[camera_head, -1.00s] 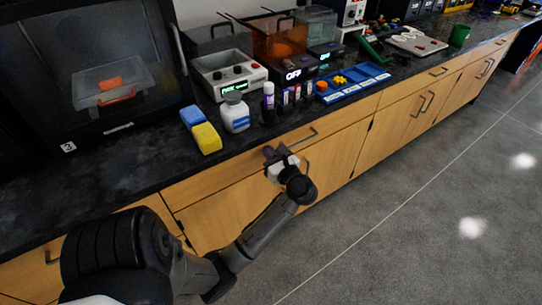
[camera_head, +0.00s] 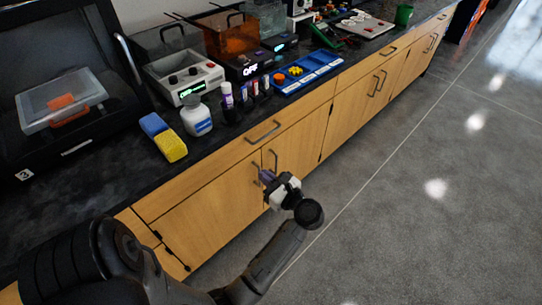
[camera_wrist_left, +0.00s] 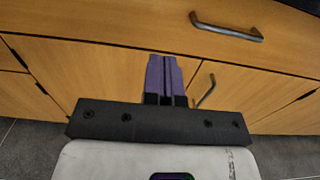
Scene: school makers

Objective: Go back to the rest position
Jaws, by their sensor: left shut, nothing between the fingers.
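My left gripper (camera_head: 268,178) is in front of the wooden cabinet doors, below the counter's front edge, in the head view. Its purple fingers are shut with nothing between them. The left wrist view shows the same fingers (camera_wrist_left: 164,78) side by side, pointing at the cabinet front (camera_wrist_left: 100,70). A drawer handle (camera_wrist_left: 226,27) lies beyond them, up and to the right. My right gripper is not in view.
The black counter (camera_head: 100,185) holds a blue and yellow sponge (camera_head: 164,138), a white bottle (camera_head: 196,116), markers in a holder (camera_head: 228,98), a blue tray (camera_head: 308,72) and a power supply (camera_head: 184,76). Open grey floor (camera_head: 430,150) lies to the right.

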